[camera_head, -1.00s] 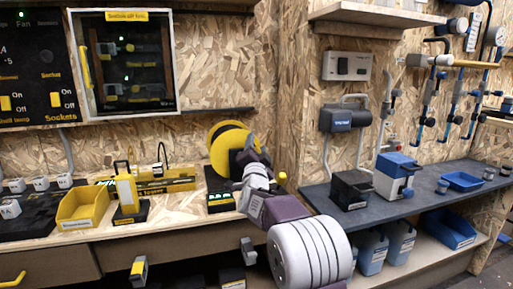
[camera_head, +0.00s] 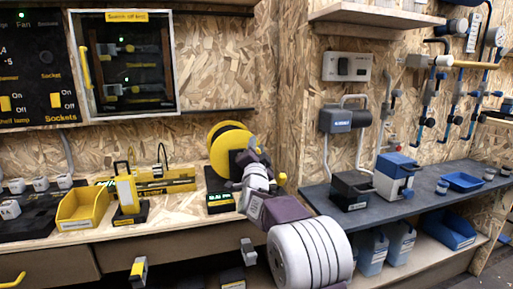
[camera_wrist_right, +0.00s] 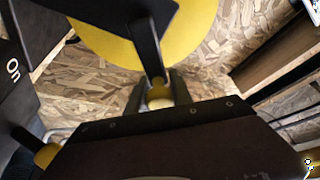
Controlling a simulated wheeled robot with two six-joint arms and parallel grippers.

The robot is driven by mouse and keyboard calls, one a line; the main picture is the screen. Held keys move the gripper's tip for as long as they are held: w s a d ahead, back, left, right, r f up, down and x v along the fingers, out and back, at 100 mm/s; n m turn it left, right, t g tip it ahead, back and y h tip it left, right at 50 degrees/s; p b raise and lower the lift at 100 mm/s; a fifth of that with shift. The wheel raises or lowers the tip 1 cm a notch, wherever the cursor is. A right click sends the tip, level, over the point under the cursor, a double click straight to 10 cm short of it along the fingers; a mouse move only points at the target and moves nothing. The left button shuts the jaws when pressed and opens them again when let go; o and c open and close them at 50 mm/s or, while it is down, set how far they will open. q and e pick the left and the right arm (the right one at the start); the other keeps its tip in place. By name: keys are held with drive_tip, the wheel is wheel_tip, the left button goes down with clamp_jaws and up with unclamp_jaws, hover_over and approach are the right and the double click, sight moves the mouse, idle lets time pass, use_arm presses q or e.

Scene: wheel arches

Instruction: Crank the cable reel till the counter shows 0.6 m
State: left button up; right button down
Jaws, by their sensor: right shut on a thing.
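The cable reel is a yellow disc (camera_head: 222,142) with a black centre on a black base at the back of the wooden bench. The counter (camera_head: 220,198) is a small display with light characters on that base; its figures are too small to read surely. My right gripper (camera_head: 249,158) is at the front of the reel and hides part of it. In the right wrist view, a black crank arm (camera_wrist_right: 147,45) crosses the yellow disc. My right gripper (camera_wrist_right: 158,92) is shut on the crank's yellow knob (camera_wrist_right: 158,84). My left gripper is not in view.
A yellow bin (camera_head: 82,208) and a yellow-black device (camera_head: 127,192) stand on the bench to the left. A wood-panel wall (camera_head: 290,110) stands close to the right of the reel. Farther right, a grey shelf (camera_head: 420,190) holds a black box and a blue-white box.

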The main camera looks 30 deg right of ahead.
drive_tip(key=shift+f, duration=0.1)
idle(0.8)
drive_tip(key=shift+s+d+f+m+g+p, duration=0.25)
drive_tip(key=shift+f+m+g, duration=0.45)
drive_tip(key=shift+m, duration=0.75)
drive_tip(key=shift+w+d+f+m+g, duration=0.1)
drive_tip(key=shift+d+f+m+g, duration=0.25)
drive_tip(key=shift+f+m, duration=0.85)
drive_tip(key=shift+s+d+f+m+g+p, duration=0.2)
drive_tip(key=shift+f+m+g, duration=0.3)
drive_tip(key=shift+m, duration=1.25)
drive_tip(key=shift+w, duration=0.15)
drive_tip(key=c, duration=1.1)
unclamp_jaws()
drive_tip(key=shift+c, duration=0.2)
